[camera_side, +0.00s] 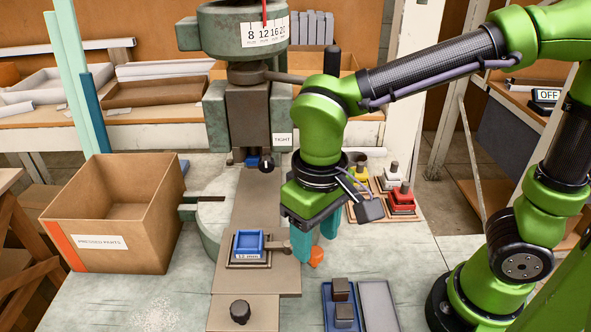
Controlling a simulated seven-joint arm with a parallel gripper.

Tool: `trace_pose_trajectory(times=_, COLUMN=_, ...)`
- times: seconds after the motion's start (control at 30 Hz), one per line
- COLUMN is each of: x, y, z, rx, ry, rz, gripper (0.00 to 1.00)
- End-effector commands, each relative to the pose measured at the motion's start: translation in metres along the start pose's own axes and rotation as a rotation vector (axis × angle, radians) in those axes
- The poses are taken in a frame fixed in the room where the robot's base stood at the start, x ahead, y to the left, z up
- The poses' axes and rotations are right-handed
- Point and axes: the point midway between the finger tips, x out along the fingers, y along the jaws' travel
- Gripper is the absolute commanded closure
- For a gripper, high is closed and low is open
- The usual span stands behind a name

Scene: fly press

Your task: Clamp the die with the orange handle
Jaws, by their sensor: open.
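A blue die (249,244) with a label that seems to read 12 mm sits on the brown bed plate of the fly press (245,35). The orange handle (316,258) shows low beside the plate, right of the die. My gripper (315,247) points down at the handle, its teal fingers open and just above or around its top. I cannot tell whether they touch it. My wrist hides the handle's upper surroundings. The press ram (247,115) is up, well clear of the die.
A cardboard box (104,239) marked PRESSED PARTS stands at left. A blue tray (329,312) with dark blocks and a grey tray (377,306) lie in front. More dies, including a red one (401,200), sit behind my gripper. A black knob (240,311) stands on the front plate.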

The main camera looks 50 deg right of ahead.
Motion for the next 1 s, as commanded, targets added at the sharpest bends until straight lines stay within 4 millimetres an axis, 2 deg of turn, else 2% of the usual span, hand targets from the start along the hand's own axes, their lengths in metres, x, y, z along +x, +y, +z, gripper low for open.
trace_pose_trajectory(times=0.3, x=-0.079, y=0.000, z=-0.001, rx=0.003, ry=0.007, rz=-0.005, gripper=0.47)
trace_pose_trajectory(times=0.5, x=-0.120, y=0.000, z=-0.001, rx=0.002, ry=0.005, rz=-0.004, gripper=0.47)
trace_pose_trajectory(times=0.7, x=-0.141, y=0.000, z=0.000, rx=0.001, ry=0.002, rz=-0.002, gripper=0.47)
trace_pose_trajectory(times=1.0, x=-0.144, y=0.000, z=0.000, rx=0.001, ry=0.001, rz=-0.001, gripper=0.47)
